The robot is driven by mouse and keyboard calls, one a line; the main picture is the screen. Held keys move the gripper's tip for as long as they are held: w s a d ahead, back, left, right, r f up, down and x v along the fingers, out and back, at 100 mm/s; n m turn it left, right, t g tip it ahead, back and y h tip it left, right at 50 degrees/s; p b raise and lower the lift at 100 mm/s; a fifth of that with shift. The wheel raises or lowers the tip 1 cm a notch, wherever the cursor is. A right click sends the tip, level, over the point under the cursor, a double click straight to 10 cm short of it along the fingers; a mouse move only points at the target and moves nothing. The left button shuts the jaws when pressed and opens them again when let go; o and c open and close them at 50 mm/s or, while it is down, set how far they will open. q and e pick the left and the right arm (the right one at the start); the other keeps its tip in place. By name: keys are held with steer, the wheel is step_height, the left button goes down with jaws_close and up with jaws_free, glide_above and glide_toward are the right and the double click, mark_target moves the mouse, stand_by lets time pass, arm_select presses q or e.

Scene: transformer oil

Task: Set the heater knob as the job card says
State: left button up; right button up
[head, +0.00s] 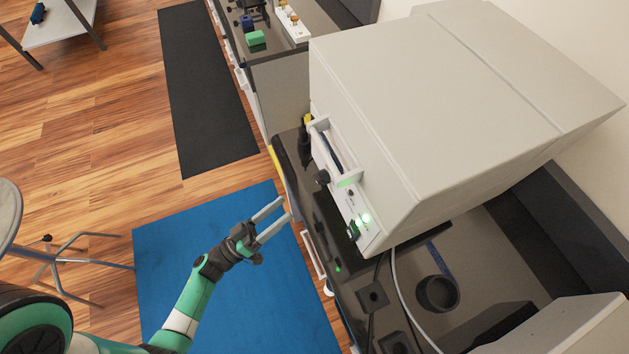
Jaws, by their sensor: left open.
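A large light-grey box-shaped unit (430,110) stands on the dark bench, and its narrow front face looks left. A small green-lit display and glowing green lights (366,218) show on the same front. My left gripper (284,209) is open and empty, left of the unit and apart from it, over the blue mat. No job card can be made out. My right gripper is not in view.
The bench edge (290,190) runs between my left gripper and the unit. A dark round cup (438,293) and cables lie on the bench at lower right. A stool (48,250) stands at left.

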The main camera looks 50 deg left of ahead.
mark_target(321, 178)
arm_select(q)
steer(key=a+x, duration=0.1)
steer(key=x, duration=1)
steer(key=shift+d, duration=0.5)
steer(key=shift+w+r, duration=0.1)
steer(key=shift+w, duration=0.05)
jaws_close()
